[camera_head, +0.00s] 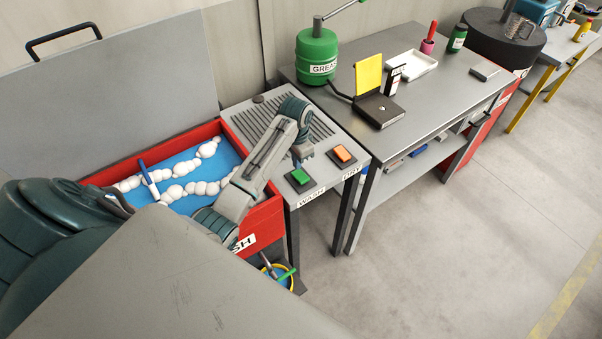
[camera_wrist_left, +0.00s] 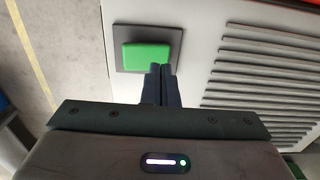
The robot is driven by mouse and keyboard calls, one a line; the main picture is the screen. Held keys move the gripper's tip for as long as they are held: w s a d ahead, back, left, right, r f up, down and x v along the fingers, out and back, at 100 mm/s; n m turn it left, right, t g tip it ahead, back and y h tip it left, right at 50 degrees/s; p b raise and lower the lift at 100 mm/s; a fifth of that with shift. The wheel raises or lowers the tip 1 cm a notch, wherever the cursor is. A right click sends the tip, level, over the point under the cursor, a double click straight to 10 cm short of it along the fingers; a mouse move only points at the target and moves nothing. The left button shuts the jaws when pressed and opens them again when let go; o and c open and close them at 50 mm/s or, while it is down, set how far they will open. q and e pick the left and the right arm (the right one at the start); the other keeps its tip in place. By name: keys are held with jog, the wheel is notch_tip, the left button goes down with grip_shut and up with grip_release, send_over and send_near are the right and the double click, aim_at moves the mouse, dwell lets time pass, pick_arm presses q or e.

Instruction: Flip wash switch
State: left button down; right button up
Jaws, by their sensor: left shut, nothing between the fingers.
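The wash switch is a green rocker (camera_head: 299,177) on a dark square plate, above a "WASH" label on the grey grated stand. In the left wrist view the green switch (camera_wrist_left: 147,56) lies just beyond my fingertips. My left gripper (camera_head: 300,162) points down just behind the switch. In the left wrist view the gripper's fingers (camera_wrist_left: 160,72) are together, with nothing between them, at the lower edge of the switch. I cannot tell whether they touch it. My right gripper is in neither view.
An orange switch (camera_head: 342,154) labelled "DRY" sits right of the green one. The red wash tub (camera_head: 262,222) with blue water and foam stands at left, its lid raised. A grey table (camera_head: 421,103) with a green grease pot (camera_head: 316,52) adjoins at right.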

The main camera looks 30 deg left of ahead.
aim_at(297, 172)
pick_arm(q)
jog(key=shift+r, duration=2.35)
jog(key=shift+f, duration=0.1)
jog(key=s+f, duration=0.1)
jog(key=s+d+f, duration=0.1)
jog(key=s, duration=0.1)
jog(key=s+d+f, duration=0.1)
jog(key=s, duration=0.1)
jog(key=shift+s+f, duration=0.2)
jog(key=s+d+r+n+t, duration=0.2)
jog(key=s+d, duration=0.2)
jog(key=s, duration=0.9)
jog(key=s+d+r+n+t, duration=0.1)
jog(key=s+d+r+t, duration=0.15)
jog(key=s, duration=1.05)
notch_tip(297, 172, down, 39)
jog(key=a+g+y+b, duration=0.1)
jog(key=a+g+b, duration=0.1)
jog(key=b, duration=0.6)
jog(key=s+f+b, duration=0.3)
jog(key=s+f, duration=0.6)
jog(key=f, duration=0.4)
jog(key=s+a+f+n+g+b, duration=0.1)
jog(key=s+f+b, duration=0.2)
jog(key=s+f, duration=0.7)
notch_tip(297, 172, down, 3)
jog(key=shift+s+a+r+b, duration=0.1)
jog(key=shift+s+a+b, duration=0.15)
jog(key=shift+b, duration=0.1)
